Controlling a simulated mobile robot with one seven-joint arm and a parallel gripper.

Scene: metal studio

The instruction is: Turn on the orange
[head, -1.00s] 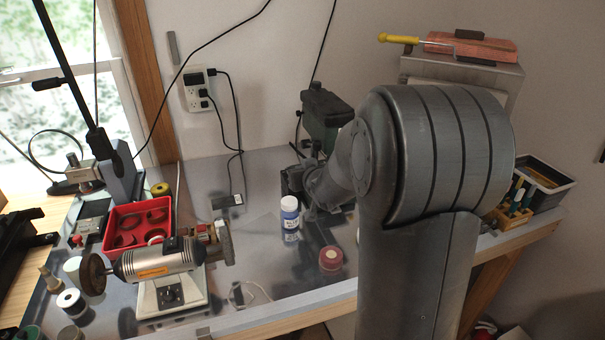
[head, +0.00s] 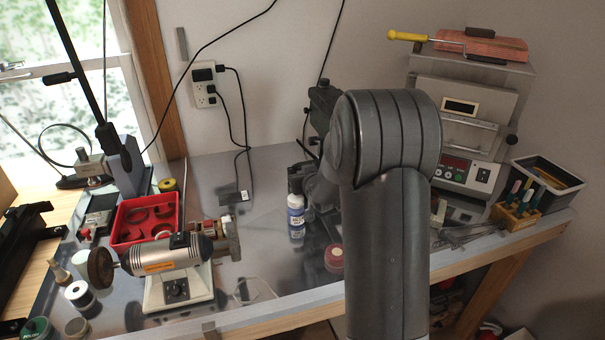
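No thing that is orange all over stands out. An orange-pink slab (head: 483,45) lies on top of a grey box-shaped machine (head: 470,107) at the back right. My arm stands across the middle of the head view.
A red tray (head: 144,222) stands behind the motor. A white bottle with a blue label (head: 296,213) and a red-lidded jar (head: 334,256) stand left of my arm. A wooden tool holder (head: 515,215) stands at right. The bench has some clear room between motor and bottle.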

